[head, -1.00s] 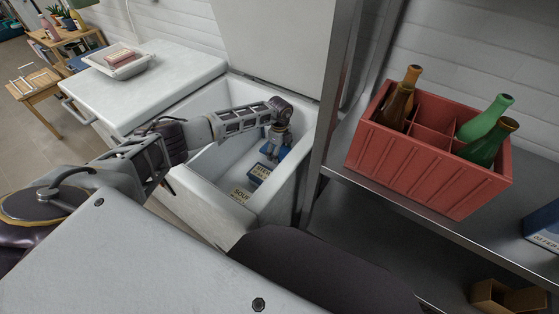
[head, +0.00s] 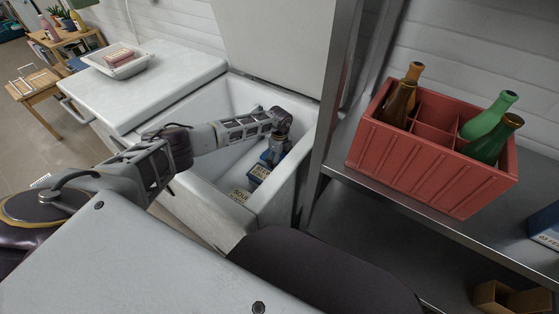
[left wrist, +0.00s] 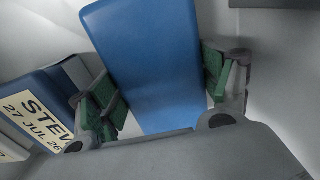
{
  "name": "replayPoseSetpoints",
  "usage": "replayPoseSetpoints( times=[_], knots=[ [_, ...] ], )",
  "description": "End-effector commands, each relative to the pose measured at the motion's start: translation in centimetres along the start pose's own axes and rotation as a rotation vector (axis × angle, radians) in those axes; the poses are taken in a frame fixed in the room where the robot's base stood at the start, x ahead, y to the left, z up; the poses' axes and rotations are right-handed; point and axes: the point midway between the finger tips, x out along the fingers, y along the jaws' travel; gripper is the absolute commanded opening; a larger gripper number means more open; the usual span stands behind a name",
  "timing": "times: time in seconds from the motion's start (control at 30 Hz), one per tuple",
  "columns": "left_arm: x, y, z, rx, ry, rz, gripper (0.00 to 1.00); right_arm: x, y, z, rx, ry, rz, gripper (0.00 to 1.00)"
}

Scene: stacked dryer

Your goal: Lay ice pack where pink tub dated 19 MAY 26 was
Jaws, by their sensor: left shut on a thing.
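My left gripper (head: 274,154) reaches down into the open chest freezer (head: 205,190). In the left wrist view the left gripper (left wrist: 166,85) is shut on the ice pack (left wrist: 145,50), a flat blue slab between its green-padded fingers. The lower end of the ice pack is partly hidden by the gripper. A blue tub (left wrist: 40,110) labelled STEW, 27 JUL 26 sits beside it, left of the gripper. A pink tub (head: 119,54) rests in a white tray (head: 122,69) on the closed lid; its date is too small to read. My right gripper is not in view.
A tub labelled SOUP (head: 240,195) lies at the freezer's near end. The raised freezer lid (head: 275,40) stands behind. A metal shelf (head: 400,200) with a red bottle crate (head: 420,170) stands close on the right.

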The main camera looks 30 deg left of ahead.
Motion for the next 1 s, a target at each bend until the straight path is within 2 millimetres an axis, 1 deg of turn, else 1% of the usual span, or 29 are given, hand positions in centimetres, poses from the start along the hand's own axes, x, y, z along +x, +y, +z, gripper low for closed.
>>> replayPoseSetpoints(
  times=[0.17, 0.57, 0.6, 0.73, 1.0],
  knots=[
    [0.41, -0.08, -0.01, 0.001, 0.0, -0.002, 0.41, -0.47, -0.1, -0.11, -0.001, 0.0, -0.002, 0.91],
    [0.67, -0.07, -0.02, 0.001, 0.001, -0.001, 0.41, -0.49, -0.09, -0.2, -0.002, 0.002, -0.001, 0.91],
    [0.72, -0.01, -0.01, 0.001, 0.0, 0.0, 0.82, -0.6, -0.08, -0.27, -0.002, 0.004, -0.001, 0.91],
    [0.69, -0.01, -0.01, 0.001, 0.0, 0.0, 0.99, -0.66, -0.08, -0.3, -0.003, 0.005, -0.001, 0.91],
    [0.69, -0.01, -0.01, 0.0, 0.0, 0.0, 1.0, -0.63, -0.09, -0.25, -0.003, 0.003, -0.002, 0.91]
  ],
)
